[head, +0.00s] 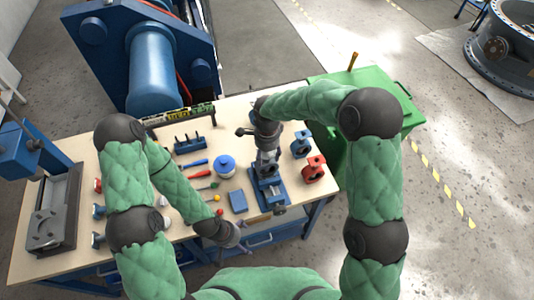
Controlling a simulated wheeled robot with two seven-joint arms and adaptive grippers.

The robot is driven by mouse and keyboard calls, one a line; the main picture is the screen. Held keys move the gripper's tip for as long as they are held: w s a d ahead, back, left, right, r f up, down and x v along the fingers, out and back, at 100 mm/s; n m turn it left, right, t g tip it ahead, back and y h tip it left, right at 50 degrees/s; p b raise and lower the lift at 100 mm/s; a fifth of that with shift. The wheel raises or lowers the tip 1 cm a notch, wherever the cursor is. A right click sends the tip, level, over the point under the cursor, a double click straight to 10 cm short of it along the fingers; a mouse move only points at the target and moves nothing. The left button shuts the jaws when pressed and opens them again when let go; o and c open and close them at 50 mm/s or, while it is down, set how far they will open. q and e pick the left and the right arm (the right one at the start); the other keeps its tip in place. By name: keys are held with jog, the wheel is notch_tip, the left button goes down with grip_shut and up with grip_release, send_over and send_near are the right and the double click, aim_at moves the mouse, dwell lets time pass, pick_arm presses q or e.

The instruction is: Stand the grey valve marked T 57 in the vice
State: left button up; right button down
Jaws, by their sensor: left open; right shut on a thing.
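A blue vice (279,192) stands near the front edge of the workbench, right of its middle. My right gripper (267,146) points down above the vice and is shut on a grey valve (267,166). The valve is upright at the vice's jaws; I cannot tell whether it rests in them or is just above. The mark T 57 cannot be read at this size, and the gripper hides the valve's upper part. My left gripper (238,239) is open and empty at the bench's front edge, left of the vice and lower in the view.
A blue valve (301,144) and a red valve (314,169) stand right of the vice. A green cabinet (390,100) adjoins the workbench (245,107) on the right.

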aim_at(267, 162)
jog(key=shift+f+b, duration=1.15)
jog(key=shift+f, duration=0.25)
jog(key=shift+w, duration=0.1)
dwell(0.4)
jog(key=shift+c, duration=1.5)
grip_release()
jog(key=shift+f, duration=0.25)
notch_tip(267, 162, up, 12)
jog(key=shift+r, duration=0.15)
